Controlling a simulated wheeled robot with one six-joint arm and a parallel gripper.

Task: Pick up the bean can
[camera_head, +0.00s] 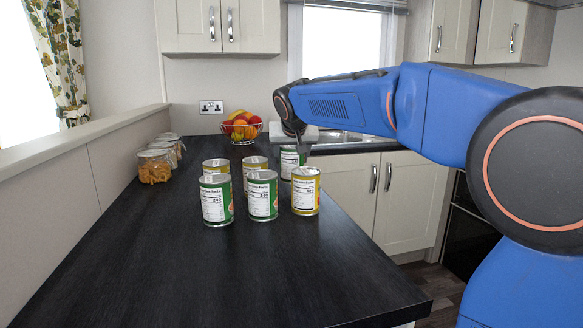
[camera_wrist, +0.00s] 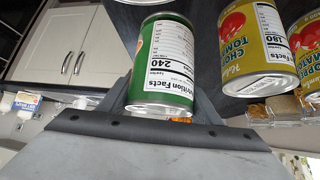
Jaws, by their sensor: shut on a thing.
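Several cans with green or yellow labels stand grouped on the dark counter. My gripper (camera_head: 296,146) reaches down at the back right of the group and is shut on a green-labelled can (camera_head: 291,161). In the wrist view that green can (camera_wrist: 165,65) sits between my two fingers, its nutrition panel facing the camera. No word for beans is readable on it. Two more green cans, the left one (camera_head: 216,199) and the middle one (camera_head: 262,195), stand in front.
Yellow chopped-tomato cans (camera_wrist: 258,48) stand close beside the held can. Two other yellow cans (camera_head: 254,163) show behind the front green ones. A fruit basket (camera_head: 242,130) is at the back and jars (camera_head: 154,166) line the left wall. The front counter (camera_head: 200,275) is clear.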

